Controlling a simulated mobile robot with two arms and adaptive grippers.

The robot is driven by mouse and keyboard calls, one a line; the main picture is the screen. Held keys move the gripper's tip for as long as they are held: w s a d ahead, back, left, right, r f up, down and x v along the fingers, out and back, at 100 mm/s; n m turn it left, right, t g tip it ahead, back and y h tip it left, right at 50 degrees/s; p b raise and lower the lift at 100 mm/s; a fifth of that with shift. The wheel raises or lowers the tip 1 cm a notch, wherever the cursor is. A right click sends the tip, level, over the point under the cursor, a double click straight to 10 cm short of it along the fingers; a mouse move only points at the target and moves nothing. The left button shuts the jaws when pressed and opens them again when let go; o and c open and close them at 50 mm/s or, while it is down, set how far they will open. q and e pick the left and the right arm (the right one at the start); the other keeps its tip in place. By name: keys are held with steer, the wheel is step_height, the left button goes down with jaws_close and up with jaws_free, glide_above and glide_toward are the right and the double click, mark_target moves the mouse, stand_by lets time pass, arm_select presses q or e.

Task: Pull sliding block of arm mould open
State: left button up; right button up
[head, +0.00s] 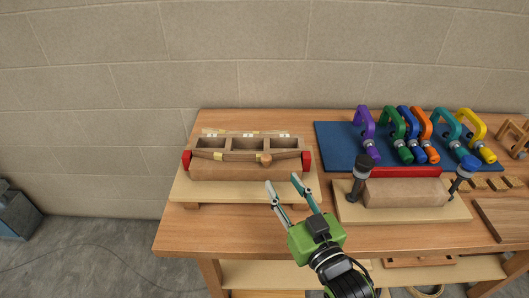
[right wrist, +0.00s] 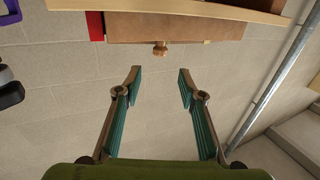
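The arm mould (head: 225,143) is a wooden box with three open compartments, lying on a pale board (head: 245,190) at the left of the bench. Its front block (head: 230,170), which looks like the sliding block, has red ends and a round wooden knob (head: 265,160). In the right wrist view the front block (right wrist: 180,27) is at the top, with the knob (right wrist: 160,48) pointing toward my fingers. My right gripper (head: 282,185) is open and empty, in front of the mould and apart from the knob. The knob lies between the finger lines, beyond the tips. My left gripper is not in view.
A second board (head: 400,212) at right carries a wooden block (head: 405,192) with two dark upright clamps. Behind it, several coloured clamps stand on a blue mat (head: 335,150). The wooden bench (head: 200,235) has free room in front of the mould.

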mark_target(268, 160)
steer(key=p+x, duration=0.1)
steer(key=x, duration=0.5)
steer(key=shift+s+r, duration=0.1)
steer(key=shift+r, duration=0.05)
steer(key=x, duration=0.4)
steer(key=shift+w+a, duration=0.15)
steer(key=shift+w, duration=0.2)
steer(key=shift+w+a+p, duration=0.15)
steer(key=shift+w+p, duration=0.15)
steer(key=shift+w, duration=0.1)
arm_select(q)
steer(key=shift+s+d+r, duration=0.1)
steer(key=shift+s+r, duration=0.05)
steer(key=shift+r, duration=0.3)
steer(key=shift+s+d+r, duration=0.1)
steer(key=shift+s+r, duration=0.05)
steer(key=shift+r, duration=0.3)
arm_select(e)
jaws_close()
